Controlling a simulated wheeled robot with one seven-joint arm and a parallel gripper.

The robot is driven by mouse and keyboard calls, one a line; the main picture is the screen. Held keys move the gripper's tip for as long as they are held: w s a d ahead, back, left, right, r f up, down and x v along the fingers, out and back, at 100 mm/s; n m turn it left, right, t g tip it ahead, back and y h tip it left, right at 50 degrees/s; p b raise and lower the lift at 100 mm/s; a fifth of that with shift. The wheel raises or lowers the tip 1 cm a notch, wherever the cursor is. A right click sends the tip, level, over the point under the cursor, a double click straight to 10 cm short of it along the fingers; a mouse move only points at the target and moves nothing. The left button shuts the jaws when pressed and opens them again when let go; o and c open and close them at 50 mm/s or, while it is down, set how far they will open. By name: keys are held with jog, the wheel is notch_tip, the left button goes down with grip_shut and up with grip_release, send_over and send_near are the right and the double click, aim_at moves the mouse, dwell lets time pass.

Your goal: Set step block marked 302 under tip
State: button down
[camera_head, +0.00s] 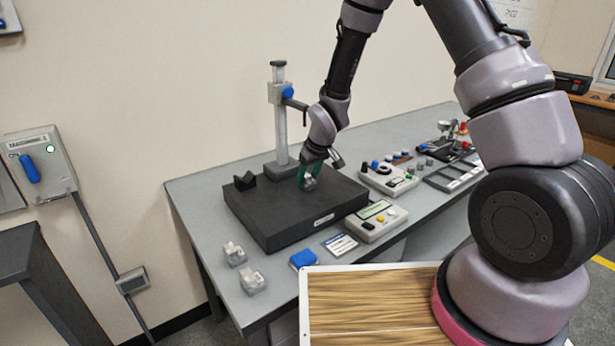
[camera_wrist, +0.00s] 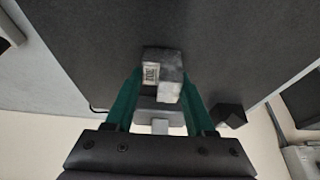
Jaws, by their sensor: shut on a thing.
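My gripper (camera_head: 311,176) has green fingers and is low over the dark granite plate (camera_head: 270,225). In the wrist view the gripper (camera_wrist: 160,98) is shut on a small grey step block (camera_wrist: 165,72) with a white label. The label's marking is small and sideways; it may read 302. I cannot tell whether the block touches the plate. The measuring stand (camera_head: 281,125) rises at the plate's back edge, with a dark arm and probe (camera_head: 303,118) reaching toward my wrist. The probe tip is not clear.
A black V-block (camera_head: 245,181) sits on the plate's back left; it also shows in the wrist view (camera_wrist: 231,115). Two other grey blocks (camera_head: 234,253) (camera_head: 252,281) and a blue item (camera_head: 303,259) lie at the front. Control boxes (camera_head: 377,221) (camera_head: 389,179) stand right of the plate.

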jog(key=shift+f, duration=0.1)
jog(key=shift+c, duration=0.9)
grip_release()
jog(key=v, duration=1)
jog(key=shift+r, duration=0.4)
jog(key=shift+s, duration=0.15)
